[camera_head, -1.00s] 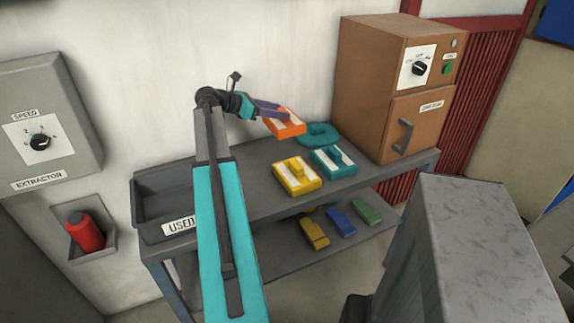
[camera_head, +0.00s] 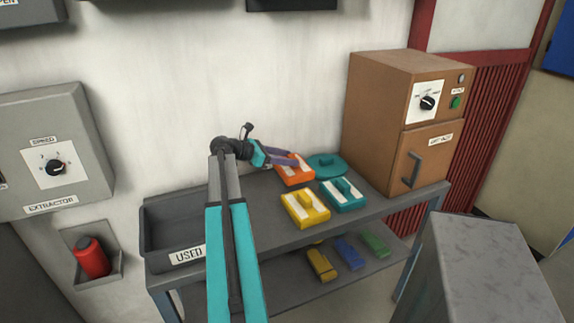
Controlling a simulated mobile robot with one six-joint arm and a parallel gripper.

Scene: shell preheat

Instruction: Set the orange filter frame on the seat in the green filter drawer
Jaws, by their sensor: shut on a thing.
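The orange filter frame (camera_head: 296,172) has white strips on its top. My gripper (camera_head: 284,158) is shut on it, with its purple fingers reaching in from the left. The frame is at or just above the back of the grey table top; I cannot tell whether it touches. The fingers hide part of its top. The green filter drawer and its seat are not recognisable in this view.
A yellow filter frame (camera_head: 305,213), a teal filter frame (camera_head: 343,200) and a round teal piece (camera_head: 326,174) lie close by. A grey tray marked USED (camera_head: 160,247) is at left, a brown oven (camera_head: 385,130) at right. Several coloured blocks lie on the lower shelf (camera_head: 290,285).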

